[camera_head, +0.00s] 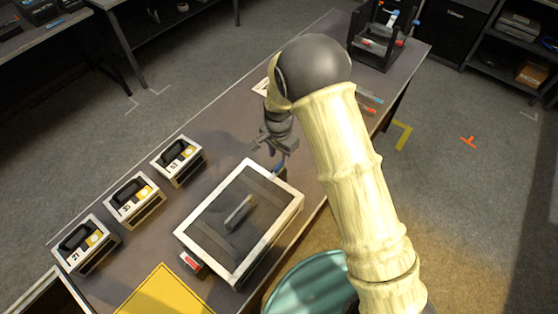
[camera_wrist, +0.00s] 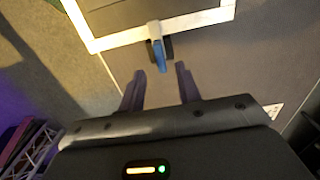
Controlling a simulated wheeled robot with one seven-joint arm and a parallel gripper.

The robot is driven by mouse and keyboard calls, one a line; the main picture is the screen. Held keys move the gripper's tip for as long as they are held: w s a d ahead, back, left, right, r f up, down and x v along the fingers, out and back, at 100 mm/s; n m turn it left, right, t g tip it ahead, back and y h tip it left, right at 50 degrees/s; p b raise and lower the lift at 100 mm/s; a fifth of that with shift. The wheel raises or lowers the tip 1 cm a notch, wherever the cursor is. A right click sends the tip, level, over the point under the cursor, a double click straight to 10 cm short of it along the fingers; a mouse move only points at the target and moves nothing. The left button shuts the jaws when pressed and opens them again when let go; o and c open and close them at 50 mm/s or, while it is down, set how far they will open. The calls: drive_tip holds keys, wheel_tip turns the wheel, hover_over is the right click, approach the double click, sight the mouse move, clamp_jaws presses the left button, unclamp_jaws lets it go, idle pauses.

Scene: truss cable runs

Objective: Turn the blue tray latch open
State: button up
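The tray (camera_head: 187,238) is a dark panel with a white frame on the table. Its white rim also shows at the top of the wrist view (camera_wrist: 197,20). The blue latch (camera_head: 280,165) is at the tray's far edge. In the wrist view the blue latch (camera_wrist: 159,54) sticks out from the white rim toward me, on a dark mount. My gripper (camera_head: 273,141) is just beyond that edge. In the wrist view my gripper (camera_wrist: 160,78) is open and empty, its two fingers pointing at the latch from a short gap away, not touching it.
Several numbered boxes with black handles, such as the one marked 35 (camera_head: 133,201), stand left of the tray. A red block (camera_head: 191,262) and yellow panel (camera_head: 163,292) are at the near side. A teal round bin (camera_head: 312,286) stands by the table's right edge. A black rack (camera_head: 379,40) is at the far end.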

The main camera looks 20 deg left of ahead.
sight(279, 164)
wheel_tip(279, 164, down, 5)
drive_tip(key=shift+f+p, duration=0.1)
drive_tip(key=shift+p, duration=0.35)
clamp_jaws()
